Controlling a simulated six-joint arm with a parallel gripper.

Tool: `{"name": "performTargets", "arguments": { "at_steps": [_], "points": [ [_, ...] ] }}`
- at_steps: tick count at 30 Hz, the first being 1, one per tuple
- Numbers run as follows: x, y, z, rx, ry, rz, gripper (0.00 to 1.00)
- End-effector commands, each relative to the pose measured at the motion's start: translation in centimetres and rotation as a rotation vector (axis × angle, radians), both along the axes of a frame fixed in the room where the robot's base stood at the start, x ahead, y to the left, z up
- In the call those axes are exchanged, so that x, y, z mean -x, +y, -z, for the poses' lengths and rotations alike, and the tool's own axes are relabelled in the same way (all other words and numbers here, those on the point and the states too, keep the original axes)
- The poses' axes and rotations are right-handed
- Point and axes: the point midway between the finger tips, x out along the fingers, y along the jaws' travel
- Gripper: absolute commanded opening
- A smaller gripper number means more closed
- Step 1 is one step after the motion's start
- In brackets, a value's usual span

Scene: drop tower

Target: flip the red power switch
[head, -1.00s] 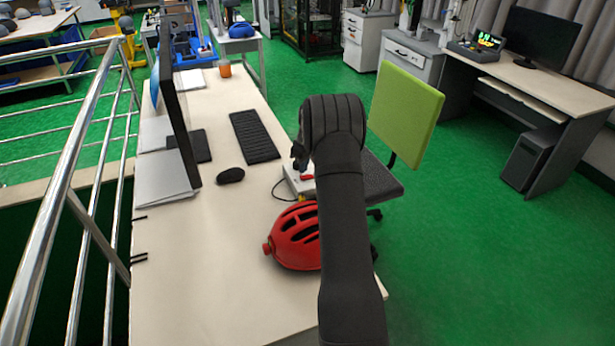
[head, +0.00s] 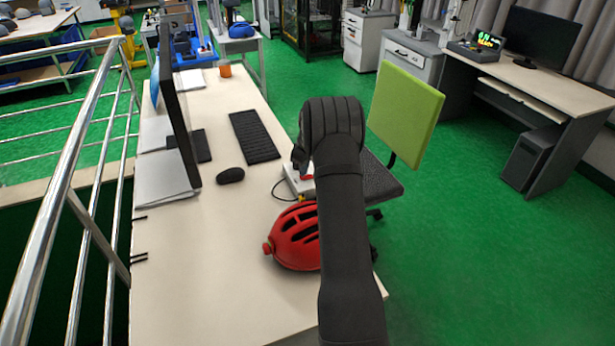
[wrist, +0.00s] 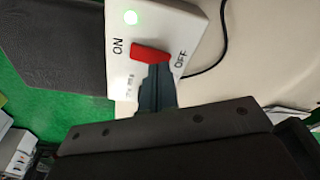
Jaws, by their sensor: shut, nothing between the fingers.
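The red power switch (wrist: 150,54) is a red rocker on a white box (wrist: 190,25) with ON and OFF lettering and a lit green light. In the wrist view my gripper (wrist: 157,75) is shut and empty, its tip at the lower edge of the red switch. It looks to be touching or nearly touching it. In the head view the white switch box (head: 293,180) is partly hidden behind my arm, and a bit of the red switch (head: 308,177) shows beside my gripper (head: 299,165).
A red helmet (head: 293,238) lies on the desk (head: 215,280) close to my arm. A mouse (head: 230,175), a keyboard (head: 254,137) and a monitor (head: 177,110) are to the left. A chair with a green backrest (head: 405,112) stands to the right.

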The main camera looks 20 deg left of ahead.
Motion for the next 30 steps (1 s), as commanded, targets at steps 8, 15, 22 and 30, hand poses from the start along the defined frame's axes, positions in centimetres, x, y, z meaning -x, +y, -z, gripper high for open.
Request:
{"name": "performTargets", "arguments": {
  "at_steps": [8, 15, 22, 30],
  "points": [
    [0.0, 0.0, 0.5, 0.001, 0.001, 0.0, 0.0],
    [0.0, 0.0, 0.8, 0.001, 0.001, 0.0, 0.0],
    [0.0, 0.0, 1.1, 0.001, 0.0, 0.0, 0.0],
    [0.0, 0.0, -0.3, 0.0, -0.002, 0.0, 0.0]
  ]
}}
